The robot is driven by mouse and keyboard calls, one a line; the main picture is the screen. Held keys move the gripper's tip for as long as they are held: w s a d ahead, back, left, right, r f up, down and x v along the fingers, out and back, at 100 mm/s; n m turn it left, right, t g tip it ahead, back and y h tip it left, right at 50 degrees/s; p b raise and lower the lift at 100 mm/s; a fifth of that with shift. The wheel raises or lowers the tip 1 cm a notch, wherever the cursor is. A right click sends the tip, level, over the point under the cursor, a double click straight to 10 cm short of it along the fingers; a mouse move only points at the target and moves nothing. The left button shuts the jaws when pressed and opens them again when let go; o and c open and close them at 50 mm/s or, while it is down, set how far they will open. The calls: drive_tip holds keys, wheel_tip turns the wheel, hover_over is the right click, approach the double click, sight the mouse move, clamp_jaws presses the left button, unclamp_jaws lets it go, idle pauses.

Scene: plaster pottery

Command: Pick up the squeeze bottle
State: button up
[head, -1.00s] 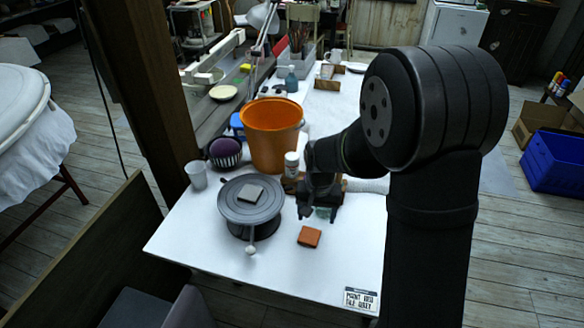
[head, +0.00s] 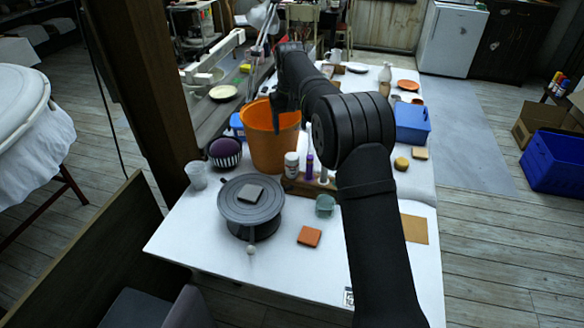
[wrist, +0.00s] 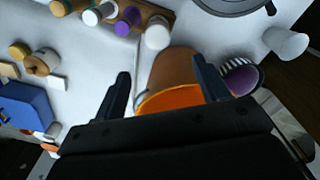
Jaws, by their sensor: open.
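My gripper (head: 284,112) is open and empty above the orange bucket (head: 272,145) in the head view. In the wrist view, the bucket (wrist: 174,72) shows between the two fingers of my gripper (wrist: 163,84). Several bottles stand on the table, and I cannot tell for sure which is the squeeze bottle. A pale bottle (head: 385,80) stands upright at the back right of the table. My arm hides part of the table behind the bucket.
A grey turntable (head: 250,202) with a grey block stands at the front left. A blue box (head: 411,122) stands to the right. The front table edge is mostly clear.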

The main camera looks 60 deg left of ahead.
sight(291, 156)
wheel_tip(291, 156, down, 12)
drive_tip(key=shift+r, duration=0.2)
drive_tip(key=shift+w+d+f, duration=0.1)
drive_tip(key=shift+f, duration=1.25)
drive_tip(key=shift+w+d+f, duration=0.1)
drive_tip(key=shift+f, duration=1.2)
drive_tip(key=c, duration=0.7)
